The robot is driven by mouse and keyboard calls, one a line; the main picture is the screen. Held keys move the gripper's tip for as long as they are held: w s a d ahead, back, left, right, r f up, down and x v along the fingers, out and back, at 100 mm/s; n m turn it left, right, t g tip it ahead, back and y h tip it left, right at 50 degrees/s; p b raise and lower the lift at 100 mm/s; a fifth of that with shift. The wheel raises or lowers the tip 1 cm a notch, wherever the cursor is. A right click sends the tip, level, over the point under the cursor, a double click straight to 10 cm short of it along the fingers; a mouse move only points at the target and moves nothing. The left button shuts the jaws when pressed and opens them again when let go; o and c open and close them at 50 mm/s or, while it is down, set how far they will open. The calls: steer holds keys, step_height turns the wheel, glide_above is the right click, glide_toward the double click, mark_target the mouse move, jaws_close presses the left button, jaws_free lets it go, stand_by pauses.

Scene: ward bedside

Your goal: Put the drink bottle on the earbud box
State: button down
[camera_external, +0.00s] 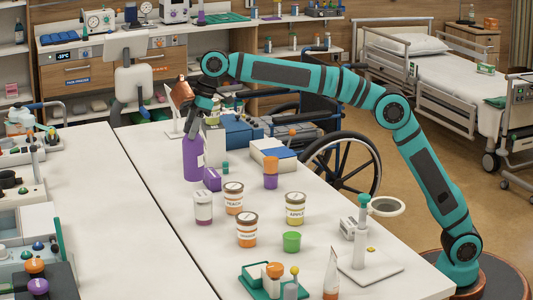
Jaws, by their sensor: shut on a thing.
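A tall purple drink bottle (192,162) with a pale label stands upright, or nearly so, at the left of the white table. My gripper (196,124) is at its top and shut on it, with the fingers partly hidden by the wrist. I cannot tell whether the bottle's base touches the table. A small purple box (212,180), which seems to be the earbud box, lies just right of the bottle's lower part. The bottle looks beside the box, not clearly on it.
Labelled jars (233,198), a green cup (291,242) and an orange-and-purple container (271,173) stand to the front and right. A blue case (238,135) and a white box (268,149) lie behind. The table's left part (110,215) is clear.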

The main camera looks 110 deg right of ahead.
steer(key=s+a+r+n, duration=0.1)
steer(key=s+a+r, duration=0.2)
steer(key=s+a, duration=1.1)
steer(key=s+a+r+n, duration=0.1)
steer(key=s+a+r, duration=0.3)
steer(key=s+a, duration=1.05)
steer(key=s+a+f+y, duration=0.1)
steer(key=s+a+f, duration=0.1)
steer(key=s+a, duration=0.5)
step_height(320, 180, down, 10)
steer(key=shift+s+a+f+n, duration=0.15)
steer(key=shift+s+n, duration=0.05)
steer(key=shift+n, duration=0.1)
steer(key=c, duration=0.7)
jaws_free()
steer(key=shift+f, duration=0.1)
steer(key=shift+c, duration=0.2)
